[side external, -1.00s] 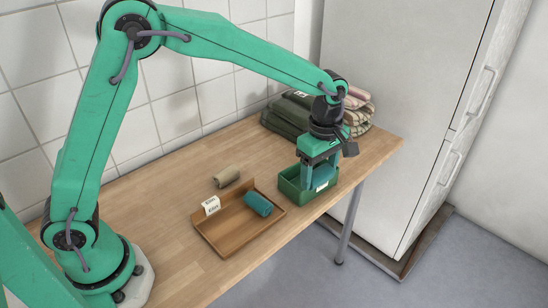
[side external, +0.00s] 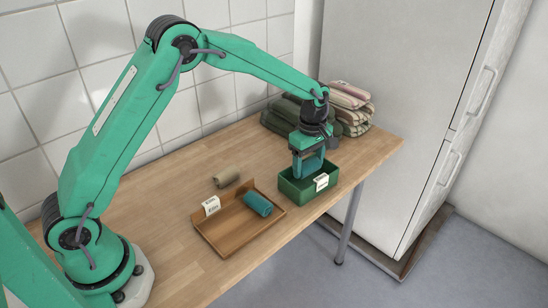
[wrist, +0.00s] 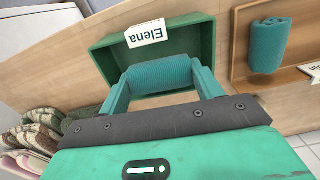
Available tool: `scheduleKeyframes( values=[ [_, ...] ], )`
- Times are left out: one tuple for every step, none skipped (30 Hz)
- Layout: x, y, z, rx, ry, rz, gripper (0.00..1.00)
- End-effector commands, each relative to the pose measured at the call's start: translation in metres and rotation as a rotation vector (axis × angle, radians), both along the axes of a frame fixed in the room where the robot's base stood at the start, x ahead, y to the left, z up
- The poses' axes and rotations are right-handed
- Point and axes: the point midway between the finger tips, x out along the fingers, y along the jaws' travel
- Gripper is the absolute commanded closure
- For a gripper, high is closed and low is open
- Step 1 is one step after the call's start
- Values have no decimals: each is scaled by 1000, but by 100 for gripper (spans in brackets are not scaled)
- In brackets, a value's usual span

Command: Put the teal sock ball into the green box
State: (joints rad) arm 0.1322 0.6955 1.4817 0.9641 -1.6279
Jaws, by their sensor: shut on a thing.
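My gripper (side external: 308,168) is shut on a teal sock ball (wrist: 160,74), a rolled ribbed sock held crosswise between the two fingers. The green box (side external: 330,180) stands near the right end of the table. The held sock is over the box's opening, toward its back left in the side view; I cannot tell whether it is below the rim. The green box (wrist: 104,57) also shows in the wrist view, behind the sock, with a white label reading "Elena" on its wall. A second teal sock roll (side external: 258,204) lies in the wooden tray (side external: 228,238).
A beige sock roll (side external: 227,177) lies on the table behind the tray. The tray has a white name label (side external: 211,206). Folded dark green and striped cloths (side external: 352,108) are stacked behind the box. A tall white cabinet (side external: 400,100) stands past the table's right end.

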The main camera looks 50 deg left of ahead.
Motion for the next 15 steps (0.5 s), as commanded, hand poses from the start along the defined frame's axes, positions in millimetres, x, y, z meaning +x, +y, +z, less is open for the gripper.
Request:
scheduleKeyframes(
  values=[
    [0,0,0,0,0,0,58],
    [0,0,0,0,0,0,58],
    [0,0,-2,0,0,0,58],
    [0,0,-3,0,1,0,58],
    [0,0,-5,0,2,0,58],
    [-1,0,-9,0,2,0,58],
    [-1,0,-12,0,2,0,58],
    [-1,0,-15,0,2,0,58],
    [-1,0,-20,0,4,0,58],
    [-1,0,-24,0,4,0,58],
    [-1,0,-27,0,3,0,58],
    [-1,0,-31,0,2,0,58],
    [-1,0,-34,0,3,0,58],
    [-1,0,-36,0,3,1,58],
    [-1,0,-38,0,2,1,58]
  ],
)
